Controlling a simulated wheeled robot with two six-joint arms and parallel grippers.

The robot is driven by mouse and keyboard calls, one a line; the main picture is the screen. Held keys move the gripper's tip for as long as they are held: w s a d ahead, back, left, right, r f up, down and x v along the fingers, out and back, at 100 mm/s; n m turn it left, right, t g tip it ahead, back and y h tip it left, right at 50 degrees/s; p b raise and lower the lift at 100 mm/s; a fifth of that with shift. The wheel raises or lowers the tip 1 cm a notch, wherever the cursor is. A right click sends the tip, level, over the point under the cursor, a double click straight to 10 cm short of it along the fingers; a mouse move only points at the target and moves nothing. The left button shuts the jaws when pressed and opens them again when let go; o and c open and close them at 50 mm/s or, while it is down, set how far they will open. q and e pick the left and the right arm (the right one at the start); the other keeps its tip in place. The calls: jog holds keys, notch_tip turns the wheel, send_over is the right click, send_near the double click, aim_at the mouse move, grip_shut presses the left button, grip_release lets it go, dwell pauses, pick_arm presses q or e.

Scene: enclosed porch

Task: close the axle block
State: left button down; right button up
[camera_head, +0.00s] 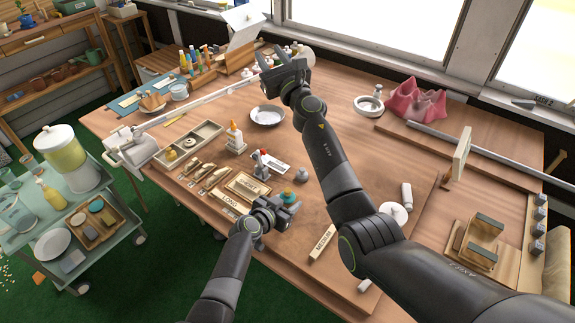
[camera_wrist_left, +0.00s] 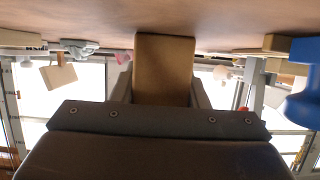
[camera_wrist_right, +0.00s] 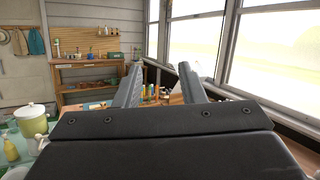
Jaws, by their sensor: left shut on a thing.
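My left gripper (camera_head: 286,212) is low over the front middle of the workbench. In the left wrist view it is shut on a plain brown wooden block (camera_wrist_left: 165,70), which sits between its two fingers. In the head view the gripper mostly hides this block. The frames do not show for certain whether it is the axle block or part of it. My right gripper (camera_head: 285,72) is raised over the back of the bench. In the right wrist view its fingers (camera_wrist_right: 160,88) are apart with nothing between them.
Near the left gripper are a LONG label block (camera_head: 229,199), a MEDIUM label block (camera_head: 322,244), a glue bottle (camera_head: 235,137) and a sectioned tray (camera_head: 188,148). Dark-topped wooden blocks (camera_head: 486,226) stand at the right.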

jog(key=w+d+f+m+h, duration=0.3)
jog(key=d+f+m+h, duration=0.1)
jog(key=d+m+h, duration=0.55)
jog(key=g, duration=1.9)
send_over(288, 190)
jog(key=shift+h, duration=0.25)
notch_tip(288, 190, down, 18)
jog(key=shift+a+r, duration=0.1)
jog(key=shift+m, duration=0.25)
jog(key=shift+f, duration=4)
jog(key=shift+c, duration=0.5)
